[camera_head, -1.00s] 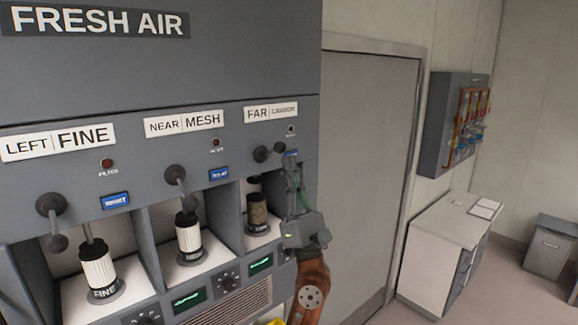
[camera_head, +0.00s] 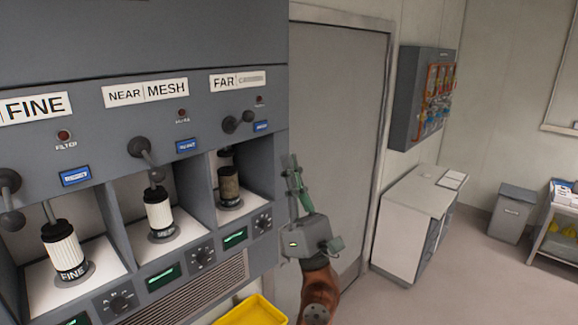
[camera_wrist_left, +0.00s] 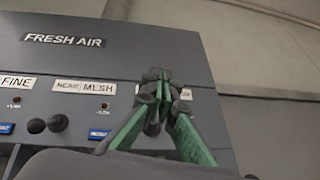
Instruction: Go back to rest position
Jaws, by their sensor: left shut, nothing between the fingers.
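My left gripper (camera_head: 292,176) points up, shut and empty, in front of the grey door to the right of the fresh air cabinet (camera_head: 190,55). It stands apart from the far bay, with its green fingers together. In the left wrist view the closed green fingers (camera_wrist_left: 160,98) cover part of the cabinet's right label. The cabinet holds a white FINE filter (camera_head: 62,248), a white mesh filter (camera_head: 159,212) and a dark brownish filter (camera_head: 229,187) in the far bay. My right gripper is not in view.
A yellow bin (camera_head: 252,312) sits low at the cabinet's front. A closed grey door (camera_head: 335,110), a white-topped cabinet (camera_head: 415,195), a wall panel (camera_head: 408,105), a grey bin (camera_head: 513,212) and a shelf cart (camera_head: 556,240) lie to the right. Floor there is open.

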